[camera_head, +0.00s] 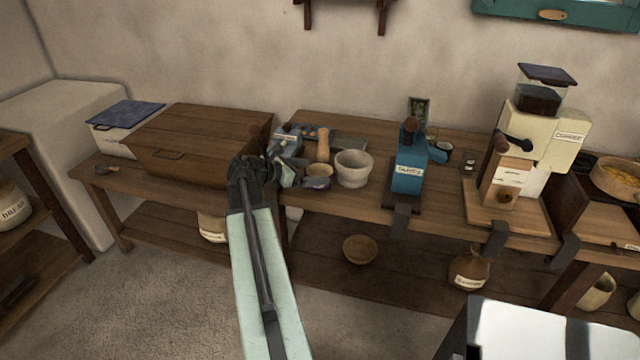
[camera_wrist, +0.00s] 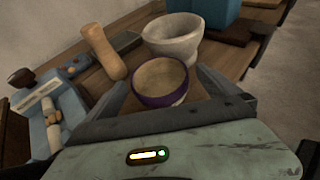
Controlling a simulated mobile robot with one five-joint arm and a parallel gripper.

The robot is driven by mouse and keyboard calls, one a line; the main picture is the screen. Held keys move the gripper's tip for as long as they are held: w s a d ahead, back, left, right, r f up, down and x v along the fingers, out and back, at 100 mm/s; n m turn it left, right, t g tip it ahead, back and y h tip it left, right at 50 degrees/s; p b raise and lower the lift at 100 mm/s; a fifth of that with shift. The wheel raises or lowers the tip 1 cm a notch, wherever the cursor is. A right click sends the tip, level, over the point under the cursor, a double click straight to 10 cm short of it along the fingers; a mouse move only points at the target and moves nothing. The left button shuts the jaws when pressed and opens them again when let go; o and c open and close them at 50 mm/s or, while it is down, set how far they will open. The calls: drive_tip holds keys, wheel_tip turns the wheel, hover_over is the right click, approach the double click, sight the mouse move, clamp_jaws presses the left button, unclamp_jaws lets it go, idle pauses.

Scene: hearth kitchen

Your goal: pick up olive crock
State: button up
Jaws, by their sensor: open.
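A small round crock with a purple outside and a tan inside (camera_wrist: 162,84) stands on the wooden bench, and I take it to be the olive crock. It also shows in the head view (camera_head: 318,183), just right of my gripper (camera_head: 292,176). In the wrist view my gripper (camera_wrist: 164,92) is open, with one finger on each side of the crock in the picture.
A pale stone mortar (camera_head: 353,168) stands close to the crock's right, with a wooden pestle-like piece (camera_wrist: 103,51) behind left. A blue grinder (camera_head: 410,170) stands farther right. A wooden chest (camera_head: 195,143) is at left. A blue device (camera_wrist: 48,110) lies left of the crock.

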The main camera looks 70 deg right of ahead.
sight(330, 172)
drive_tip(key=x, duration=0.2)
drive_tip(key=b+x, duration=0.1)
drive_tip(key=x, duration=0.1)
drive_tip(key=shift+w+d+f, duration=0.1)
drive_tip(key=shift+f, duration=0.25)
drive_tip(key=shift+r, duration=0.1)
drive_tip(key=c, duration=1.6)
wheel_tip(330, 172, up, 10)
drive_tip(key=p, duration=1)
drive_tip(key=shift+r, duration=0.2)
